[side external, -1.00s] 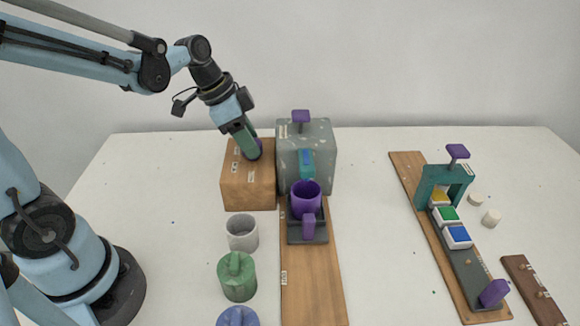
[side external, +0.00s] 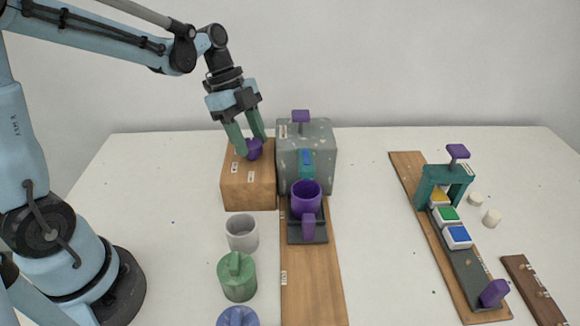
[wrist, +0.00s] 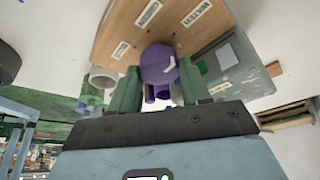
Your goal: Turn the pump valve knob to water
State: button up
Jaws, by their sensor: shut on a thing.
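The purple valve knob (side external: 254,150) sits on top of the wooden pump box (side external: 248,190). My gripper (side external: 250,146) points down at it, with one green finger on each side, and is shut on the knob. In the wrist view the round knob (wrist: 156,62) lies between the two fingers and has a white mark on its right side. A label reading WATER (wrist: 197,13) is on the box top, up and right of the knob. Two other white labels (wrist: 148,13) are on the box; I cannot read them.
A grey box (side external: 320,160) with a purple handle stands close to the right of the pump box. A purple cup (side external: 306,200) sits before it. A grey cup (side external: 242,233) and a green lidded pot (side external: 237,277) stand in front.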

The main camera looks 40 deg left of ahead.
jog(key=shift+m, duration=0.6)
jog(key=o, duration=0.8)
jog(key=v, duration=1.2)
jog(key=shift+w+r, duration=0.1)
jog(key=shift+w, duration=0.15)
